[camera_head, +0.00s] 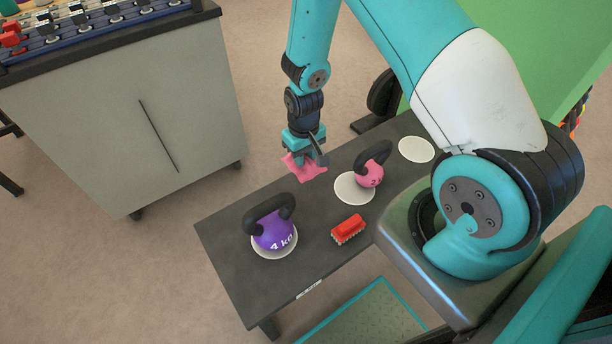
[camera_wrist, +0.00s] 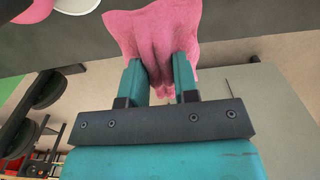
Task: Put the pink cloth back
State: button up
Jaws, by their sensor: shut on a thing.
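The pink cloth (camera_head: 306,168) hangs bunched in my gripper (camera_head: 308,157), over the far edge of the dark low table (camera_head: 225,245). In the wrist view the pink cloth (camera_wrist: 155,40) is pinched between the two teal fingers of my gripper (camera_wrist: 158,75) and spreads out beyond them. From these views I cannot tell whether the cloth touches the table.
A third white disc (camera_head: 416,149) is bare. A red brush (camera_head: 348,229) lies near the table's front. A grey cabinet (camera_head: 130,140) stands at left.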

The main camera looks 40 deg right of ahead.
jog(key=b, duration=0.2)
send_over(305, 187)
notch_tip(305, 187, down, 5)
jog(key=shift+w+r, duration=0.1)
jog(key=shift+r, duration=0.05)
jog(key=shift+f+b, duration=2.1)
jog(key=shift+f, duration=0.75)
jog(key=shift+f+b, duration=0.3)
jog(key=shift+f, duration=0.15)
jog(key=o, duration=1.1)
jog(key=shift+r, duration=0.1)
notch_tip(305, 187, up, 7)
jog(key=p, duration=0.6)
